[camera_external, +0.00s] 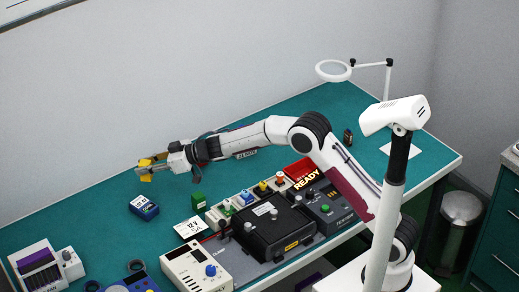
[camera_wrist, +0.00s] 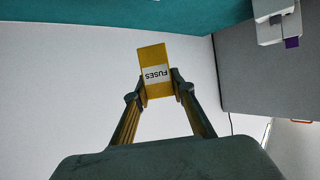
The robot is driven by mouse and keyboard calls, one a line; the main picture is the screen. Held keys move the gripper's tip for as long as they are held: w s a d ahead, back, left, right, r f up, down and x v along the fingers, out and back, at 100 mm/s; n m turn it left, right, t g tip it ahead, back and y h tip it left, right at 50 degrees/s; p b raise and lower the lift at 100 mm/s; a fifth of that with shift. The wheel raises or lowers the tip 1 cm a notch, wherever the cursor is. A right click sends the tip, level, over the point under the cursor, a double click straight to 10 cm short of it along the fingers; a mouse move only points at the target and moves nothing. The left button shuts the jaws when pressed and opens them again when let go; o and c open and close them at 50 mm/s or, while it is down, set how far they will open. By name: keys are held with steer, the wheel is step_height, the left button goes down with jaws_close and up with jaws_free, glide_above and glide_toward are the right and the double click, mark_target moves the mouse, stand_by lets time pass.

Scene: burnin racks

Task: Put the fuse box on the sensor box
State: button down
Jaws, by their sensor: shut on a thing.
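The yellow fuse box (camera_wrist: 154,55), with a white label reading FUSES upside down in the wrist view, is between the two fingertips of my gripper (camera_wrist: 161,88). In the external view my gripper (camera_external: 157,164) reaches out to the left and holds the fuse box (camera_external: 146,177) in the air, clear of the table. A small blue box (camera_external: 144,207) with a white label lies on the table below it. A small green box (camera_external: 197,201) stands to the right of the blue one. Their labels are too small to read, so I cannot tell which is the sensor box.
A white device (camera_external: 45,268) stands at the left. The teal table (camera_external: 90,215) is bare around the blue box. A wall runs behind.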

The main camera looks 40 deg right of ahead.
steer(key=shift+a+r, duration=0.15)
steer(key=shift+a, duration=1.3)
glide_above(143, 204)
steer(key=shift+s+a+f, duration=0.1)
steer(key=shift+f, duration=3.05)
steer(key=shift+f, duration=1.85)
steer(key=shift+f, duration=0.15)
steer(key=c, duration=1.7)
jaws_free()
